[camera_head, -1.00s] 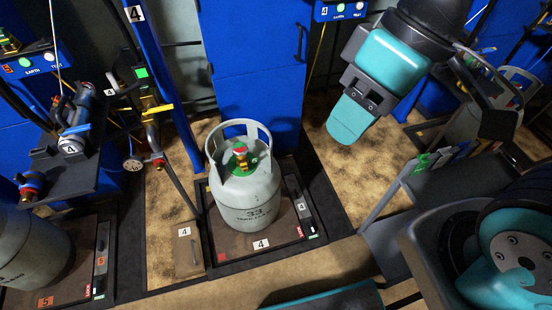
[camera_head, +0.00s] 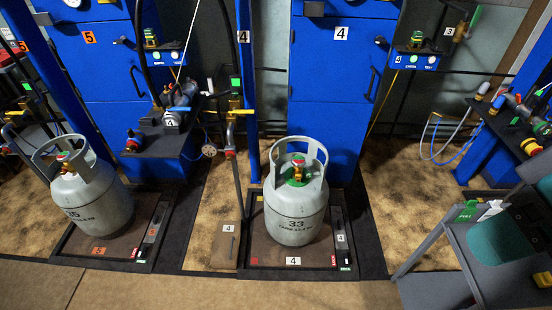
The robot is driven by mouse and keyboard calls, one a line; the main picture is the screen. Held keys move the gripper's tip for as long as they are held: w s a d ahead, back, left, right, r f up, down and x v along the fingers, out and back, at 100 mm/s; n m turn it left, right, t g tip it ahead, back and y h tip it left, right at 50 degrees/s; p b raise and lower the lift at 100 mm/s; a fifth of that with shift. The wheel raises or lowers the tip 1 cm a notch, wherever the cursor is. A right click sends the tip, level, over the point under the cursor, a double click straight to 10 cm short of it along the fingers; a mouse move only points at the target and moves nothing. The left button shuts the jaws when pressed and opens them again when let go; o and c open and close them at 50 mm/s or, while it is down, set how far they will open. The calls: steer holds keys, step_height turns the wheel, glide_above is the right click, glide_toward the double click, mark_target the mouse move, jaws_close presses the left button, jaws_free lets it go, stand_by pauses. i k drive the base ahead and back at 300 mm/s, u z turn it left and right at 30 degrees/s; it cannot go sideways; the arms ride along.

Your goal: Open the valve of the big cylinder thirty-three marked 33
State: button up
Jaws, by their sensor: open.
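The grey cylinder marked 33 (camera_head: 296,215) stands upright on the platform of station 4, right of the picture's middle. Its valve (camera_head: 298,170), with a red, green and brass top, sits inside the open collar (camera_head: 315,152) and on a green ring. Whether the valve is open or shut cannot be told. My gripper is not in view now.
A second grey cylinder marked 35 (camera_head: 95,205) stands on platform 5 at the left. A pump unit (camera_head: 170,118) on a dark shelf and hoses hang between the stations. A grey frame with a small shelf (camera_head: 425,240) stands at the right. The floor in front is clear.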

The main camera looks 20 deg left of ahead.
mark_target(298, 161)
steer(key=u, duration=0.9)
steer(key=i, duration=1.45)
steer(key=z, duration=0.3)
